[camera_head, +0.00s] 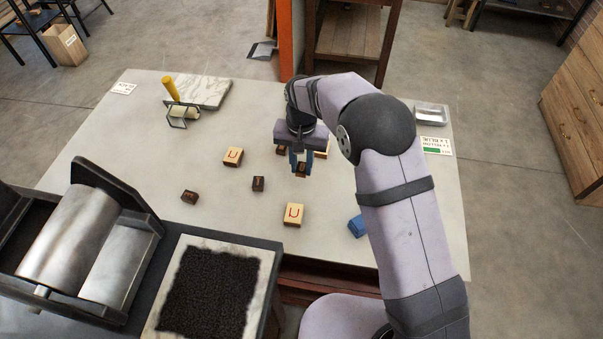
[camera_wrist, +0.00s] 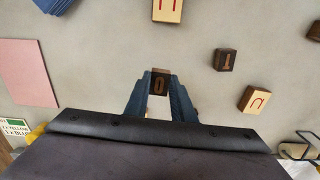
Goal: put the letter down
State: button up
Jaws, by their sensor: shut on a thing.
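My gripper (camera_head: 301,160) is over the right half of the grey table (camera_head: 230,115), pointing down. It is shut on a small dark brown letter block (camera_head: 301,171). In the wrist view the block (camera_wrist: 159,83) sits between the blue fingertips (camera_wrist: 160,90), with a round O-like letter on its face. I cannot tell whether the block touches the table. Parts of a dark block (camera_head: 281,150) and a pale block (camera_head: 322,154) show behind the gripper, partly hidden by it.
Pale letter blocks (camera_head: 233,156) (camera_head: 293,214) and dark blocks (camera_head: 258,184) (camera_head: 189,197) lie to the left and front. The press (camera_head: 85,230) stands front left.

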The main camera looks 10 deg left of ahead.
aim_at(302, 168)
notch_tip(302, 168, up, 6)
jog(key=shift+f+b, duration=0.15)
jog(key=shift+b, duration=0.35)
jog(key=w+d+r+m, duration=0.1)
jog(key=w+d, duration=0.1)
jog(key=d, duration=0.3)
jog(key=w+d+m, duration=0.1)
jog(key=w+d, duration=0.2)
jog(key=d, duration=0.1)
jog(key=s+d+n, duration=0.2)
jog(key=s+d, duration=0.1)
jog(key=d, duration=1.5)
jog(key=shift+d+f, duration=0.25)
jog(key=shift+d, duration=0.1)
jog(key=shift+s, duration=0.15)
jog(key=shift+f+p, duration=1)
jog(key=shift+f, duration=4)
